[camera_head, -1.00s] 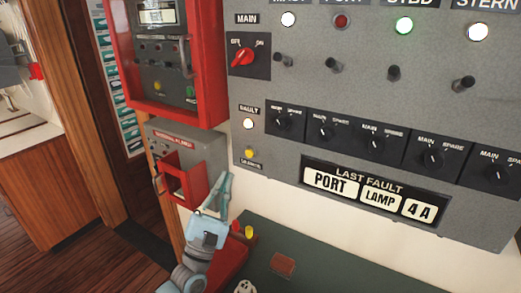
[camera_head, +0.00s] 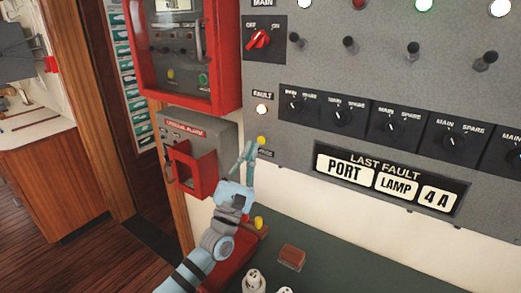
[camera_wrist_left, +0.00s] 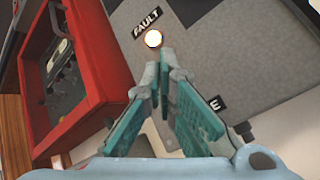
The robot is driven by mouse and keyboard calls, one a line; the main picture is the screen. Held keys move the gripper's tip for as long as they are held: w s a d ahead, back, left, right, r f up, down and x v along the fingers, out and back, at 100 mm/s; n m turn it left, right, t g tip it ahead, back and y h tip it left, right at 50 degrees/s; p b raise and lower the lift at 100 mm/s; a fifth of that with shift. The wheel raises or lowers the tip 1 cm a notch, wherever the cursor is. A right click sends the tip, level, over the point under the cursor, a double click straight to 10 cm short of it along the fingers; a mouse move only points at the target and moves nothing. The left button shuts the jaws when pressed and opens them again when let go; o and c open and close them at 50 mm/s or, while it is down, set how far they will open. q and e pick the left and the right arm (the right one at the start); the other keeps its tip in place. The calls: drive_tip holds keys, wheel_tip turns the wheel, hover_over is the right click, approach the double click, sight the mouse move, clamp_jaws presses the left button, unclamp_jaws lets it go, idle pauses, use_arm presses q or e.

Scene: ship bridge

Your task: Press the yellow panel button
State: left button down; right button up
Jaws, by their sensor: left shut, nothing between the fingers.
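The yellow panel button (camera_head: 262,140) sits low on the left side of the grey panel, under the lit FAULT lamp (camera_head: 261,109). A label below it is partly covered by my gripper. My left gripper (camera_head: 250,150) is shut and empty, with its teal fingers pointing up just left of and below the button. I cannot tell whether the tips touch it. In the left wrist view, the fingers (camera_wrist_left: 163,70) reach toward the panel below the FAULT lamp (camera_wrist_left: 153,38); the button is hidden behind them. My right gripper is not in view.
A red-framed box (camera_head: 186,60) and the red general alarm box (camera_head: 195,160) are left of the grey panel. Switch knobs (camera_head: 343,116) line the panel to the right. Below is a dark green console (camera_head: 330,270) with another yellow button (camera_head: 258,223).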

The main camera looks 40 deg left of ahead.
use_arm(q)
drive_tip(key=shift+w+b, duration=0.35)
drive_tip(key=shift+w, duration=0.45)
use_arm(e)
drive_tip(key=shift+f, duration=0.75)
use_arm(q)
drive_tip(key=shift+w+b, duration=0.45)
drive_tip(key=shift+b, duration=0.05)
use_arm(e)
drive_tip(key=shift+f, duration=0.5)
use_arm(q)
drive_tip(key=shift+w+b, duration=0.35)
drive_tip(key=shift+b, duration=0.25)
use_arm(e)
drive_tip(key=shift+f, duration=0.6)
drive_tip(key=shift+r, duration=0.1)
use_arm(q)
drive_tip(key=shift+s+p, duration=0.65)
drive_tip(key=shift+s, duration=0.15)
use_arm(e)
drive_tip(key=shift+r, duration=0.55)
